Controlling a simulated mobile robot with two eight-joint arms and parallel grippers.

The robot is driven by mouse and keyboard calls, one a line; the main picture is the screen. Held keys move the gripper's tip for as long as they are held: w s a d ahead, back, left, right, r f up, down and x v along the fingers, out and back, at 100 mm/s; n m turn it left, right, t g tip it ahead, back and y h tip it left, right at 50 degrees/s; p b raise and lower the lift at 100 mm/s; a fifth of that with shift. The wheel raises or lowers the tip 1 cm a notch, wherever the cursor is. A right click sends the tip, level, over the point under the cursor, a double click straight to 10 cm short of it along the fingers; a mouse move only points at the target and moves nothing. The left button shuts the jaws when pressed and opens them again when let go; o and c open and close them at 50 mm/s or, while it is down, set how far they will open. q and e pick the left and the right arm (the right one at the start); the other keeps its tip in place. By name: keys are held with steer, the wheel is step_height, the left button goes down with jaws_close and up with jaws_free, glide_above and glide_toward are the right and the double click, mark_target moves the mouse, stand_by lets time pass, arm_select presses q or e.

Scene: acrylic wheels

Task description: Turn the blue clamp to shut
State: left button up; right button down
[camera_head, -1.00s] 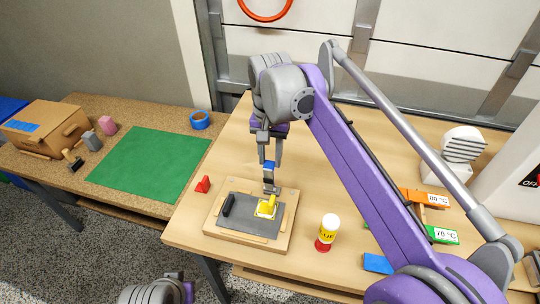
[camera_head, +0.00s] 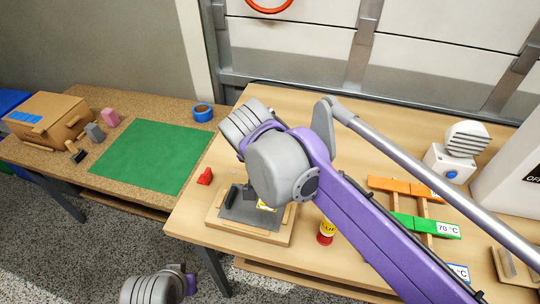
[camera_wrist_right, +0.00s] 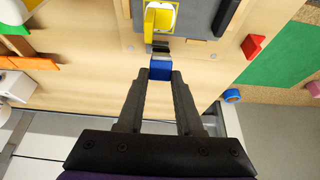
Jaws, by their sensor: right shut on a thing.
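The blue clamp (camera_wrist_right: 161,70) shows in the right wrist view as a blue block between the fingertips of my right gripper (camera_wrist_right: 162,76), which is shut on it. A dark and metallic part joins it towards the board. A yellow piece (camera_wrist_right: 158,22) on a white patch lies just beyond it on the grey plate (camera_wrist_right: 194,22). In the head view my right arm hides the clamp and the right gripper. The grey plate (camera_head: 245,219) sits on a wooden board (camera_head: 222,231). My left gripper is not in view; only part of that arm shows.
A red wedge (camera_head: 204,177) stands left of the board. A red and yellow can (camera_head: 325,238) stands right of it, partly behind my arm. Orange (camera_head: 392,186) and green (camera_head: 402,220) bars lie further right. A green mat (camera_head: 150,158) lies on the left table.

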mark_target(259, 223)
steer(key=s+f+t, duration=0.1)
steer(key=s+a+f+t, duration=0.1)
steer(key=t, duration=0.1)
steer(key=s+f+t+h, duration=0.1)
steer(key=s, duration=0.1)
steer(key=shift+a+b, duration=0.25)
steer(key=shift+b, duration=0.05)
steer(key=f+t, duration=0.1)
steer(key=s+f+t+h+b, duration=0.1)
steer(key=s+f+t+b, duration=0.1)
steer(key=shift+a+f+t, duration=0.15)
steer(key=shift+a+t, duration=0.15)
steer(key=shift+s+f+t+h+b, duration=0.4)
steer(key=shift+f+t+h+b, duration=0.1)
steer(key=shift+f+t+b, duration=0.35)
steer(key=shift+s+a+f+b, duration=0.1)
steer(key=shift+f+b, duration=0.25)
steer(key=shift+f, duration=0.25)
steer(key=c, duration=0.6)
jaws_free()
steer(key=shift+o, duration=0.2)
